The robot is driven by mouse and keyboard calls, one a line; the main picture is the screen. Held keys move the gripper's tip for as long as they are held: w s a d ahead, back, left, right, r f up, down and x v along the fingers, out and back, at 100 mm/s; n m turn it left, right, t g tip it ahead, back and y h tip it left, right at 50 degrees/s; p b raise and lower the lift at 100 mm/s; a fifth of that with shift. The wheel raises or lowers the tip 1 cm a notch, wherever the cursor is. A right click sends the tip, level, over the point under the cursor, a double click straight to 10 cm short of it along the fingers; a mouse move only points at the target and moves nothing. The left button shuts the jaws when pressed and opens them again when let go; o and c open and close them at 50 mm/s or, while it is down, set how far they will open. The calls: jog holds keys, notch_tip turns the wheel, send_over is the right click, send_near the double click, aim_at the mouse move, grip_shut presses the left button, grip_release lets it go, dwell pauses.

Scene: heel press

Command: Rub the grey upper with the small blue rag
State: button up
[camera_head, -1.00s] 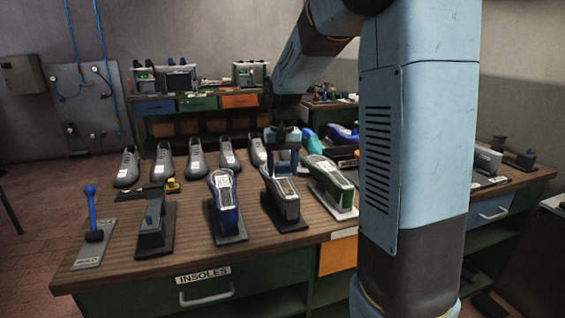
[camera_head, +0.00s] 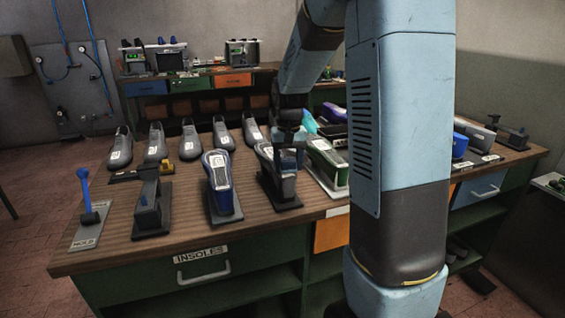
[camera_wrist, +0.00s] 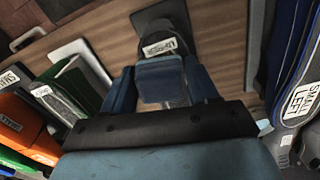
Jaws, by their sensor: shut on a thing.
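The grey upper (camera_head: 265,158) with a white label stands on a dark base on the bench, between a blue upper and a green one. In the wrist view, part of the grey upper (camera_wrist: 164,42) shows just beyond the fingertips. My gripper (camera_head: 289,150) is at the grey upper, over its right side in the head view. In the wrist view its two blue fingers are shut on a blue block-shaped piece, which seems to be the small blue rag (camera_wrist: 160,72). I cannot tell whether the rag touches the upper. My gripper hides part of the upper.
The blue upper (camera_head: 218,172) stands close on the left, the green upper (camera_head: 322,156) close on the right. Several grey shoes (camera_head: 187,140) line the back. A black stand (camera_head: 150,207) and a blue-handled tool (camera_head: 85,190) are at the left. Bare bench lies between.

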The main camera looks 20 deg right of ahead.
jog(key=shift+d+f, duration=0.1)
jog(key=shift+d, duration=0.35)
jog(key=shift+a+r, duration=0.25)
jog(key=shift+a, duration=0.5)
jog(key=shift+a+f, duration=0.1)
jog(key=shift+a, duration=0.3)
jog(key=shift+a+f, duration=0.1)
jog(key=shift+a, duration=0.75)
notch_tip(320, 180, up, 2)
jog(key=shift+a, duration=0.15)
notch_tip(320, 180, up, 6)
